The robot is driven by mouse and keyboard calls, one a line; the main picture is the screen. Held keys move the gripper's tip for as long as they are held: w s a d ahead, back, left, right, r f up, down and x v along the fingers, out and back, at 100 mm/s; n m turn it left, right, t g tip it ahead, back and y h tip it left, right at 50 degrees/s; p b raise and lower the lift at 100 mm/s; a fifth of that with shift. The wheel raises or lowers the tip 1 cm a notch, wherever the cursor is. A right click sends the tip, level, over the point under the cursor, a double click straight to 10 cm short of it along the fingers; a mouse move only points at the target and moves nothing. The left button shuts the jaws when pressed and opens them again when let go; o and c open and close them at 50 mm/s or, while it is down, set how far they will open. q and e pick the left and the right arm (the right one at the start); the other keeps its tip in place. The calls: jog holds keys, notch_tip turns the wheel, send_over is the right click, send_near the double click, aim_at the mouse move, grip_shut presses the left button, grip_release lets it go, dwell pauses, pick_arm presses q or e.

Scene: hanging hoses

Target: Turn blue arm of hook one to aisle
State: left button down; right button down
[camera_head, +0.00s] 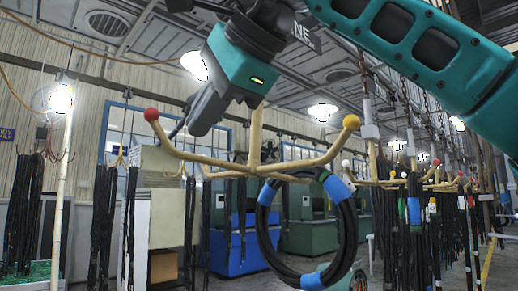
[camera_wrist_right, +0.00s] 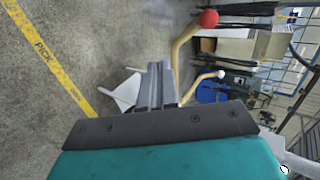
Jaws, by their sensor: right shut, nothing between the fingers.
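Hook one appears to be the near tan hook (camera_head: 254,140), hanging with several arms spread from its hub. One arm ends in a red ball (camera_head: 151,114), another in a yellow ball (camera_head: 351,121), and a smaller white ball (camera_head: 346,163) shows at right. I see no blue ball; it may be hidden. A black hose coil (camera_head: 347,225) with blue bands hangs at the hook's right. My right gripper (camera_head: 178,132) is shut and empty beside the red-ball arm; I cannot tell whether they touch. In the wrist view its fingers (camera_wrist_right: 156,82) point near that red ball (camera_wrist_right: 208,18). My left gripper is out of view.
More hooks with black hoses (camera_head: 415,225) hang in a row at right. Hose bundles (camera_head: 103,225) hang at left. A blue bin (camera_head: 232,250) stands behind. A yellow floor line (camera_wrist_right: 50,65) marked PICK crosses open grey floor in the wrist view.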

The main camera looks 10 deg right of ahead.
jog(key=shift+d+r, duration=2)
jog(key=shift+r, duration=2.25)
jog(key=s+d+b, duration=0.2)
jog(key=s+d, duration=0.5)
jog(key=s, duration=0.3)
jog(key=shift+d+b, duration=0.2)
jog(key=shift+b, duration=0.15)
